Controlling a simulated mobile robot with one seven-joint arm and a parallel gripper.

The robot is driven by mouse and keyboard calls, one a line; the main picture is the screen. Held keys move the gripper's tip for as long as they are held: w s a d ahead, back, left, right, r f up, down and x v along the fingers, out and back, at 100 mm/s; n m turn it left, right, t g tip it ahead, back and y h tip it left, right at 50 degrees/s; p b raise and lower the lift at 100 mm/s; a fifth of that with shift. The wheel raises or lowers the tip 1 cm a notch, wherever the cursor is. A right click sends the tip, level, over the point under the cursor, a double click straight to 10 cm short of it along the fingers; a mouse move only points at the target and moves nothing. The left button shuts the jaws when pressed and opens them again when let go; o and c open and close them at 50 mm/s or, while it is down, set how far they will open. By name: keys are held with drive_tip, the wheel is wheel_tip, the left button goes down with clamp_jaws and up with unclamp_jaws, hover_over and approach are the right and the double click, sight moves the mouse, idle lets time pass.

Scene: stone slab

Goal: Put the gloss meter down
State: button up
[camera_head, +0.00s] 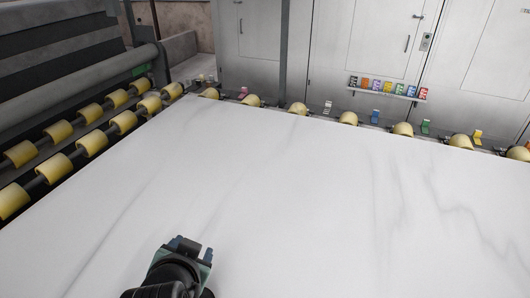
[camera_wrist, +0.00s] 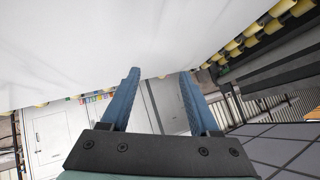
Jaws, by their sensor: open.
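My gripper (camera_head: 191,247) is over the near part of the white stone slab (camera_head: 270,180), left of centre in the head view. In the wrist view its two blue fingers (camera_wrist: 160,73) stand apart with nothing between them. I see no gloss meter in either view. The slab also fills the upper part of the wrist view (camera_wrist: 110,40). I cannot tell how high the gripper is above the slab.
Yellow rollers (camera_head: 123,121) line the slab's left and far edges. Grey cabinets (camera_head: 375,45) stand behind, with a small shelf of coloured packets (camera_head: 388,88). Small coloured tags (camera_head: 375,116) stand along the far edge. The visible slab top is bare around my gripper.

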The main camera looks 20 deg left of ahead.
drive_tip(key=w+d+r+t, duration=0.3)
drive_tip(key=r, duration=0.5)
drive_tip(key=w+d+r+t, duration=0.2)
drive_tip(key=d+r+t, duration=0.15)
drive_tip(key=r, duration=0.55)
drive_tip(key=w+d+r+t, duration=0.2)
drive_tip(key=w+d+r, duration=0.15)
drive_tip(key=r, duration=0.45)
drive_tip(key=s+d+r+t+h, duration=0.1)
drive_tip(key=s+d+r+t, duration=0.2)
drive_tip(key=r, duration=0.4)
drive_tip(key=s+d+r+t+h, duration=0.1)
drive_tip(key=s+d+r+t, duration=0.2)
drive_tip(key=d+r, duration=0.3)
drive_tip(key=s+d+r+t+h, duration=0.2)
drive_tip(key=s+d+r+t, duration=0.2)
drive_tip(key=r, duration=0.6)
drive_tip(key=shift+s+d+n, duration=0.2)
drive_tip(key=shift+s+n, duration=0.1)
drive_tip(key=shift+s, duration=0.35)
drive_tip(key=shift+f+b, duration=0.8)
drive_tip(key=shift+f, duration=0.1)
